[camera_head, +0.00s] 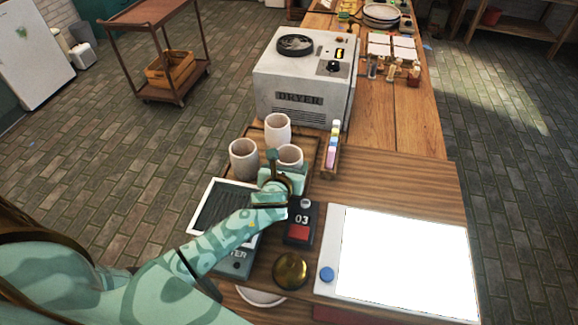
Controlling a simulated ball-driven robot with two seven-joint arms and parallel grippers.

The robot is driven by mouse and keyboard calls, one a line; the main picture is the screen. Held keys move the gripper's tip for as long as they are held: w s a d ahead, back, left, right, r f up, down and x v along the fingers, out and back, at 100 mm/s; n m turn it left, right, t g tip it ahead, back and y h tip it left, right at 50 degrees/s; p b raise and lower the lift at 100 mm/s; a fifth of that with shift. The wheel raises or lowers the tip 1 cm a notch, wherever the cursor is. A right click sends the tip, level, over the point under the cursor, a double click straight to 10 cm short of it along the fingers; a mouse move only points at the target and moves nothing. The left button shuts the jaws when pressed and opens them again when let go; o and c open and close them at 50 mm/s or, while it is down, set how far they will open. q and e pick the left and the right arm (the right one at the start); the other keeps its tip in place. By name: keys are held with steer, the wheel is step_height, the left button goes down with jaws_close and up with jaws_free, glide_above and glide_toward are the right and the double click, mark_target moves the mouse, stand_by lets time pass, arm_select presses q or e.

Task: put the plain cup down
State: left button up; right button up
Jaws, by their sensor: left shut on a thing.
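Three plain whitish cups stand close together at the wooden tray (312,140) in front of the dryer: a back cup (277,128), a left cup (243,158) and a front right cup (290,155). My left gripper (283,168) is at the front right cup and shut on it. The gripper and hand hide the lower part of this cup, so I cannot tell if its base touches the tray. The cup looks about upright. My right gripper is not in view.
The white dryer (305,80) stands behind the cups. A rack of coloured pieces (333,146) is close on their right. A black device marked 03 (301,222), a brass dome (290,270) and a bright white panel (405,262) lie nearer. Bare wood (410,185) is free at right.

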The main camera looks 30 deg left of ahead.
arm_select(q)
steer(key=o, duration=1.3)
steer(key=shift+c, duration=0.2)
steer(key=shift+r, duration=0.15)
steer(key=shift+s+d+r, duration=0.1)
steer(key=shift+s+r, duration=0.05)
steer(key=shift+s, duration=0.25)
steer(key=p+v, duration=0.3)
steer(key=v, duration=0.8)
steer(key=shift+p, duration=0.3)
steer(key=shift+s, duration=0.1)
